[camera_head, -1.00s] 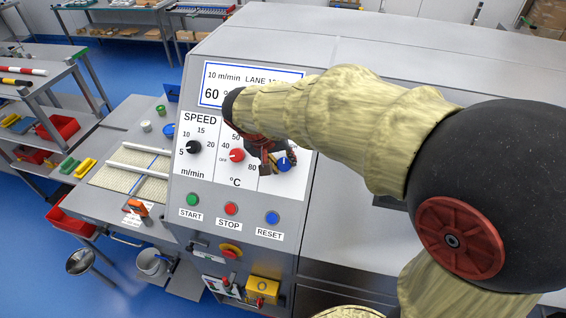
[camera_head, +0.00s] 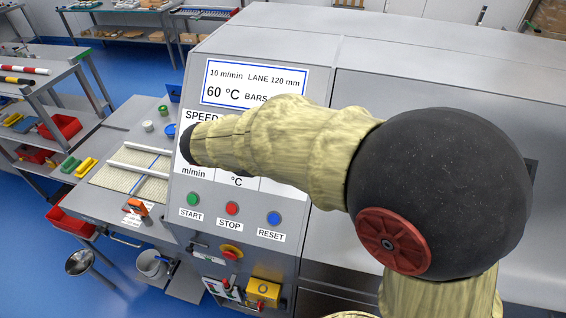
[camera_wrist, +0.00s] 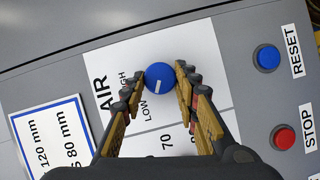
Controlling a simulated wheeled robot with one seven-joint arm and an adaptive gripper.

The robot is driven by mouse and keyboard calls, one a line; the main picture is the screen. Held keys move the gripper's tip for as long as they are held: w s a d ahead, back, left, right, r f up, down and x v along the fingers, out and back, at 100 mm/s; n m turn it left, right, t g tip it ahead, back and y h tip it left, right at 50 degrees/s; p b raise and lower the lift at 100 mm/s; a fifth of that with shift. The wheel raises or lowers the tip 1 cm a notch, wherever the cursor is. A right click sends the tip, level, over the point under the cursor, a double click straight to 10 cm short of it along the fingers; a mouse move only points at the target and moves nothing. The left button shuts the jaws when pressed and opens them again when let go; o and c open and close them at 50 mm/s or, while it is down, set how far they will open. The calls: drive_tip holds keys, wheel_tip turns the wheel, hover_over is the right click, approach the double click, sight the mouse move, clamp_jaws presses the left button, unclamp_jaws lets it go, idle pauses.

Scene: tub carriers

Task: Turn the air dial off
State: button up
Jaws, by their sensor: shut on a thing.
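The air dial is a round blue knob (camera_wrist: 160,75) with a short white mark, on a white panel labelled AIR (camera_wrist: 101,92) in the wrist view. LOW and HIGH are printed beside it; no OFF label can be read. My gripper (camera_wrist: 159,80) has its fingers on either side of the knob and is shut on it. The white mark shows on the knob's side toward my gripper. In the head view my arm hides the dial and my fingers.
The head view shows green START (camera_head: 193,199), red STOP (camera_head: 232,209) and blue RESET (camera_head: 274,218) buttons below the dial panel. A display (camera_head: 252,84) reads 60 °C above. A yellow-based switch (camera_head: 263,291) sits lower down. A side table (camera_head: 115,208) stands left.

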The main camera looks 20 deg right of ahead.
drive_tip(key=n, duration=0.2)
drive_tip(key=n+t+h, duration=0.1)
drive_tip(key=n, duration=0.2)
drive_tip(key=shift+s+a+f+n+t+h, duration=0.15)
drive_tip(key=shift+f+n+t+h, duration=0.05)
drive_tip(key=shift+n+t+h, duration=0.1)
drive_tip(key=shift+s+n+t+h, duration=0.15)
drive_tip(key=shift+n+t, duration=0.3)
drive_tip(key=shift+n, duration=0.6)
drive_tip(key=shift+w+n+t+h, duration=0.15)
drive_tip(key=shift+n+t, duration=0.3)
drive_tip(key=shift+n, duration=0.6)
drive_tip(key=shift+s, duration=0.1)
drive_tip(key=shift+f, duration=0.1)
drive_tip(key=o, duration=1.2)
drive_tip(key=shift+c, duration=0.2)
drive_tip(key=v, duration=1.2)
